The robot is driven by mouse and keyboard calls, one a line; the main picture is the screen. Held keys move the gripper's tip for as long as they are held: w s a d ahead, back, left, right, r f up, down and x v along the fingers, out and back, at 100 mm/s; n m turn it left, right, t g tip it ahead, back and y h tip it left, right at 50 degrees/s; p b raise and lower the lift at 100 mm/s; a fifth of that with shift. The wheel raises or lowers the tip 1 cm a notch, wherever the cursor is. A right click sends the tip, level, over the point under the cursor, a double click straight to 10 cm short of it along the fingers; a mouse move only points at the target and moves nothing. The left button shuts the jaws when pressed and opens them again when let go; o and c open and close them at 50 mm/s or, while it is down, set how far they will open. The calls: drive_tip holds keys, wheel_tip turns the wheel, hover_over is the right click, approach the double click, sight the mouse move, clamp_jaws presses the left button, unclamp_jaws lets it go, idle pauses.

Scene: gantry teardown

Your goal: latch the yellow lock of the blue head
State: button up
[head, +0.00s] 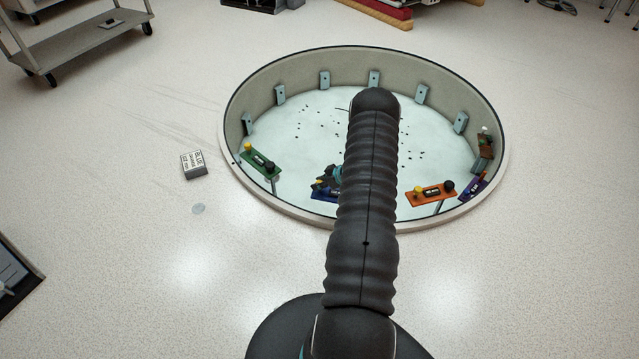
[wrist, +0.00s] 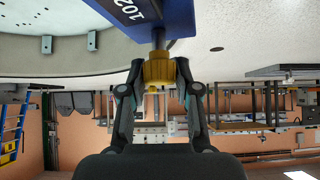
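The blue head (head: 325,193) sits at the near inner side of the round pit, partly hidden behind my arm. In the wrist view the blue head (wrist: 178,16) fills the top, with white digits on it. The lock's latch state cannot be told.
The round pit's rim (head: 508,155) surrounds several other heads: green (head: 260,164), orange (head: 430,194) and purple (head: 473,187). A grey cart (head: 80,42) stands at the back left. The near floor is open.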

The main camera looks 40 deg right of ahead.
clamp_jaws()
